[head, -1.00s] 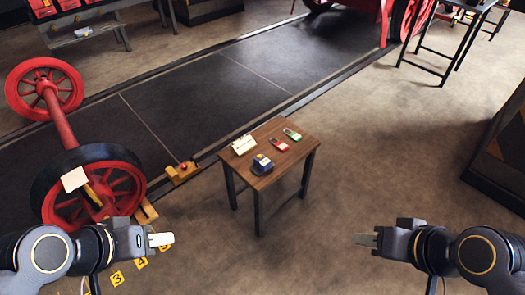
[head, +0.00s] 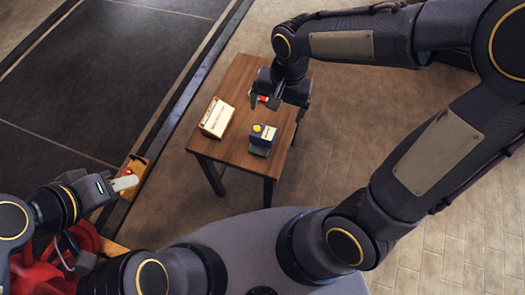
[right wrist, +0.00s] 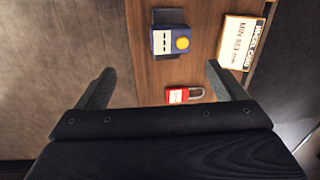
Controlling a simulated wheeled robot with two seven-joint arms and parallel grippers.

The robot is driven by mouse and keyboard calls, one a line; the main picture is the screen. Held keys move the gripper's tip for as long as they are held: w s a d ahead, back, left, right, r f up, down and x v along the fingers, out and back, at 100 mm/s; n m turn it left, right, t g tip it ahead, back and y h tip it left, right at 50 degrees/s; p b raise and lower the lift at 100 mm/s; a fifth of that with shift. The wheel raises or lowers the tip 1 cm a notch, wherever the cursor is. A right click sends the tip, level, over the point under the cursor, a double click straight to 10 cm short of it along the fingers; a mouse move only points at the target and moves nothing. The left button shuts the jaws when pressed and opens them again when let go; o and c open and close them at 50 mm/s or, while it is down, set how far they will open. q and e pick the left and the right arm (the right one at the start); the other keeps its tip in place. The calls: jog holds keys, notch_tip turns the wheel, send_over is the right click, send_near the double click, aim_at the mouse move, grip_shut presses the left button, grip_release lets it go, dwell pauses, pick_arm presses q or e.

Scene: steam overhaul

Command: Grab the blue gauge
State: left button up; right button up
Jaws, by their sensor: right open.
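The blue gauge (head: 261,138), a small blue block with a yellow round top and a dark base, sits on the wooden table (head: 238,82). In the right wrist view the gauge (right wrist: 165,42) lies beyond the fingertips, roughly between their lines. My right gripper (head: 277,106) hangs over the table, farther back than the gauge and apart from it. Its two fingers (right wrist: 155,82) are spread and hold nothing. My left gripper (head: 126,182) is off to the left of the table, away from the gauge; its jaw opening is not clear.
A red padlock (right wrist: 184,95) lies on the table below my right gripper, partly hidden in the head view. A white card (head: 217,117) lies left of the gauge.

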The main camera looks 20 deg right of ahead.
aim_at(263, 131)
jog(key=shift+m+g+h, duration=0.3)
jog(key=shift+m+h, duration=0.1)
jog(key=shift+h, duration=0.2)
jog(key=a+f+b, duration=0.1)
jog(key=f, duration=0.2)
jog(key=w+a+f+b, duration=0.1)
jog(key=f, duration=0.3)
jog(key=w+a+f+b, duration=0.1)
jog(key=f, duration=0.3)
jog(key=shift+w+a+f+b, duration=0.1)
jog(key=shift+w+b, duration=0.15)
jog(key=shift+b, duration=0.1)
notch_tip(263, 131, down, 5)
jog(key=shift+s+f+b, duration=0.1)
jog(key=shift+b, duration=1.1)
pick_arm(q)
notch_tip(263, 131, down, 8)
jog(key=shift+w, duration=0.1)
pick_arm(e)
jog(key=c, duration=1.2)
jog(key=shift+c, duration=0.7)
jog(key=shift+r, duration=0.2)
